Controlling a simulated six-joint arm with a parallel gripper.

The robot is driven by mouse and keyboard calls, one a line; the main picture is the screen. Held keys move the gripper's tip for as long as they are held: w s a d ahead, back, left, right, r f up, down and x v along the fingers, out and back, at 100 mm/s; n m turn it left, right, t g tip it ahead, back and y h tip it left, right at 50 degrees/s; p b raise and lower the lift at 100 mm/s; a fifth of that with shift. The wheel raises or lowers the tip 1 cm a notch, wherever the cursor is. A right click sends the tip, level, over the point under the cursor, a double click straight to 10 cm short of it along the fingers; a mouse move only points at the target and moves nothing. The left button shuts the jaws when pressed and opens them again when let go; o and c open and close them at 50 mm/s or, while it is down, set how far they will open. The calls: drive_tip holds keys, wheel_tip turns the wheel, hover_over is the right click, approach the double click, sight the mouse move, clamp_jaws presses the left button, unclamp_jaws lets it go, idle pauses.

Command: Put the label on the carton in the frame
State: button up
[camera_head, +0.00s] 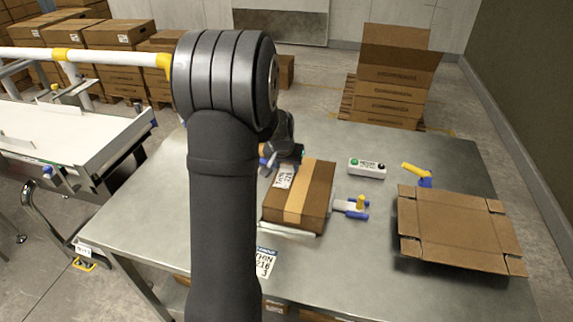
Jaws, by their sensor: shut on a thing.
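The brown carton (314,197) with a tan tape strip stands on the table near its middle, by blue-tipped frame parts (351,212). A white printed label (285,179) shows at the left of the carton's top; I cannot tell whether it lies flat on it. My gripper (276,163) is at the carton's back left corner, beside this label. It is shut, apparently on the label, but my arm hides most of the fingers. A white card with a blue top and print (266,261) shows near the table's front, partly behind my arm.
A yellow-and-blue tool (418,174) and an opened flat carton (455,228) are at the right of the metal table (350,270). A white conveyor (65,140) stands left.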

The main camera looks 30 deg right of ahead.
sight(282, 181)
drive_tip(key=shift+f, duration=0.2)
drive_tip(key=o, duration=1)
drive_tip(key=shift+c, duration=0.2)
drive_tip(key=shift+r, duration=0.15)
drive_tip(key=v, duration=1.2)
